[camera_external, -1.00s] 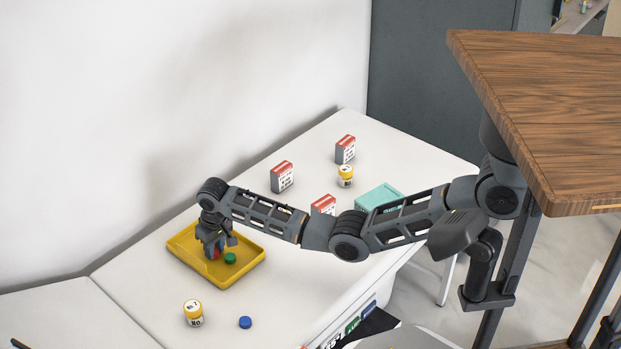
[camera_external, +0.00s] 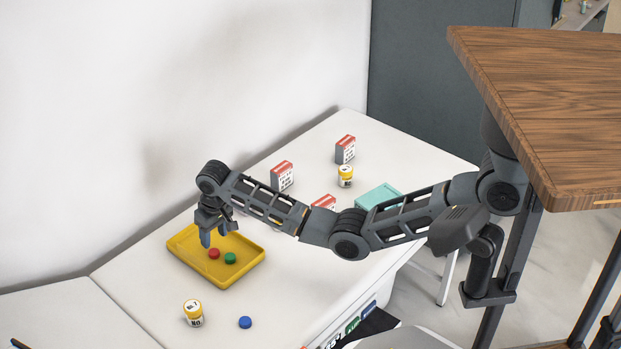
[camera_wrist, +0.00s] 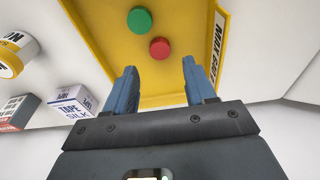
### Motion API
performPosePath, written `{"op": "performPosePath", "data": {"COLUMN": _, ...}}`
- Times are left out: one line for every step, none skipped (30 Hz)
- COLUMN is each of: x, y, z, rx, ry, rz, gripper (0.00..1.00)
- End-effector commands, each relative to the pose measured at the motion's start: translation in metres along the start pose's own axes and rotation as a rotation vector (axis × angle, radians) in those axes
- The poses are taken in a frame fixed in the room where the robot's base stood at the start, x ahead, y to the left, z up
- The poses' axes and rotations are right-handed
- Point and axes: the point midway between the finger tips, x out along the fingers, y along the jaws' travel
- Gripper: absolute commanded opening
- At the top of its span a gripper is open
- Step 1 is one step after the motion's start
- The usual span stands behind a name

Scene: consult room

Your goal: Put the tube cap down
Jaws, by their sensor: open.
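A red cap (camera_external: 214,254) lies in the yellow tray (camera_external: 224,281), beside a green cap (camera_external: 230,258). In the wrist view the red cap (camera_wrist: 160,47) and the green cap (camera_wrist: 139,20) lie apart from my fingers on the tray floor (camera_wrist: 100,28). My gripper (camera_external: 214,240) is open and empty, raised above the tray near the red cap. In the wrist view the open fingers (camera_wrist: 158,76) stand wide apart with nothing between them. A blue cap (camera_external: 245,322) lies on the white table, outside the tray.
A yellow-lidded jar (camera_external: 193,313) stands in front of the tray. Red-topped boxes (camera_external: 282,176), another jar (camera_external: 346,176) and a teal container (camera_external: 378,198) are farther back. In the wrist view a tape box (camera_wrist: 72,103) sits left of the tray. The table around the blue cap is mostly clear.

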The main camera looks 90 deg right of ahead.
Motion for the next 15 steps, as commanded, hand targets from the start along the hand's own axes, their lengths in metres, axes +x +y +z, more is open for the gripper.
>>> {"op": "performPosePath", "data": {"x": -0.013, "y": -0.001, "z": -0.001, "rx": 0.000, "ry": 0.003, "rz": -0.001, "gripper": 0.55}}
{"op": "performPosePath", "data": {"x": -0.019, "y": -0.001, "z": -0.001, "rx": -0.001, "ry": 0.003, "rz": -0.002, "gripper": 0.55}}
{"op": "performPosePath", "data": {"x": -0.026, "y": -0.001, "z": -0.001, "rx": -0.001, "ry": 0.002, "rz": -0.001, "gripper": 0.55}}
{"op": "performPosePath", "data": {"x": -0.031, "y": -0.001, "z": -0.001, "rx": -0.001, "ry": 0.003, "rz": -0.001, "gripper": 0.55}}
{"op": "performPosePath", "data": {"x": -0.036, "y": -0.001, "z": 0.000, "rx": -0.001, "ry": 0.002, "rz": -0.001, "gripper": 0.55}}
{"op": "performPosePath", "data": {"x": -0.042, "y": -0.001, "z": 0.000, "rx": -0.001, "ry": 0.001, "rz": -0.001, "gripper": 0.55}}
{"op": "performPosePath", "data": {"x": -0.046, "y": -0.001, "z": 0.000, "rx": -0.001, "ry": 0.002, "rz": -0.001, "gripper": 0.55}}
{"op": "performPosePath", "data": {"x": -0.049, "y": -0.001, "z": 0.000, "rx": -0.001, "ry": 0.001, "rz": -0.001, "gripper": 0.55}}
{"op": "performPosePath", "data": {"x": -0.053, "y": -0.001, "z": 0.000, "rx": -0.001, "ry": 0.000, "rz": 0.000, "gripper": 0.55}}
{"op": "performPosePath", "data": {"x": -0.055, "y": -0.001, "z": 0.000, "rx": -0.001, "ry": 0.000, "rz": -0.001, "gripper": 0.55}}
{"op": "performPosePath", "data": {"x": -0.058, "y": -0.001, "z": 0.000, "rx": -0.001, "ry": 0.001, "rz": -0.001, "gripper": 0.55}}
{"op": "performPosePath", "data": {"x": -0.060, "y": -0.001, "z": 0.000, "rx": -0.001, "ry": 0.000, "rz": -0.001, "gripper": 0.55}}
{"op": "performPosePath", "data": {"x": -0.061, "y": -0.001, "z": 0.000, "rx": -0.001, "ry": 0.000, "rz": 0.000, "gripper": 0.55}}
{"op": "performPosePath", "data": {"x": -0.062, "y": 0.000, "z": 0.000, "rx": 0.000, "ry": -0.001, "rz": 0.000, "gripper": 0.55}}
{"op": "performPosePath", "data": {"x": -0.062, "y": 0.000, "z": 0.000, "rx": 0.000, "ry": -0.001, "rz": 0.000, "gripper": 0.55}}
